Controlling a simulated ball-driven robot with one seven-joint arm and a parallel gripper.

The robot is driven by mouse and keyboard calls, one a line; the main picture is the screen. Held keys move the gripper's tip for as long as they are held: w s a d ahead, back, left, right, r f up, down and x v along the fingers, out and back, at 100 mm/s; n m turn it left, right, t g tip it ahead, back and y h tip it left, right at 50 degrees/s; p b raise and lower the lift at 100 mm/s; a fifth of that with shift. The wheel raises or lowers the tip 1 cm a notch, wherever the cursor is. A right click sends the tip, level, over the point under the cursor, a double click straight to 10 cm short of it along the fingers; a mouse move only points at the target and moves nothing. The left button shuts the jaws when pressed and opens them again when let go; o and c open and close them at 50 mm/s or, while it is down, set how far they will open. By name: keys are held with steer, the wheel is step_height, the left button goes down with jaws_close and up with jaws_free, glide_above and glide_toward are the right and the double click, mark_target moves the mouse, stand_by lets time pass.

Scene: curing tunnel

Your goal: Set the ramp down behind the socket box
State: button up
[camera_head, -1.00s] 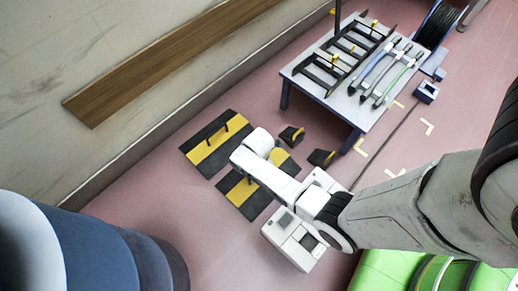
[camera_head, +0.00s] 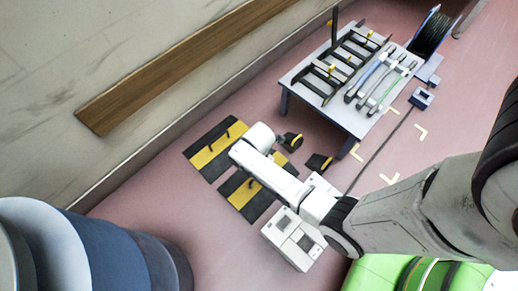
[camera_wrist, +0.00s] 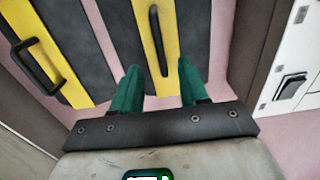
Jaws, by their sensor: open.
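Two black-and-yellow ramp panels with black handles lie side by side on the pink floor: the left panel (camera_head: 216,147) and the right panel (camera_head: 262,205), partly covered by my arm. In the wrist view my gripper (camera_wrist: 160,75) is open and empty above a panel. Its green fingers are apart, with the panel's black handle (camera_wrist: 156,40) in line with the gap; I cannot tell whether they touch it. A small blue-grey box with a dark opening, seemingly the socket box (camera_head: 422,98), sits on the floor at the right, past the table.
A grey table (camera_head: 300,78) holds black racks and coloured rods. A cable reel (camera_head: 432,33) stands behind. A dark cable (camera_head: 385,145) and pale corner marks (camera_head: 420,131) are on the floor. A wall runs along the left.

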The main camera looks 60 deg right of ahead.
steer(key=s+a+r+m, duration=0.1)
steer(key=s+r+m, duration=0.3)
steer(key=r, duration=0.3)
steer(key=s+a+r+m+p, duration=0.1)
steer(key=s+a+r+m, duration=0.1)
steer(key=s+r+m, duration=0.2)
steer(key=s+a+r+m+t, duration=0.1)
steer(key=s+a+r+m, duration=0.1)
steer(key=r+m, duration=0.6)
step_height(320, 180, up, 4)
steer(key=shift+s+a+r, duration=0.1)
steer(key=shift+s+a, duration=0.05)
steer(key=shift+s, duration=0.75)
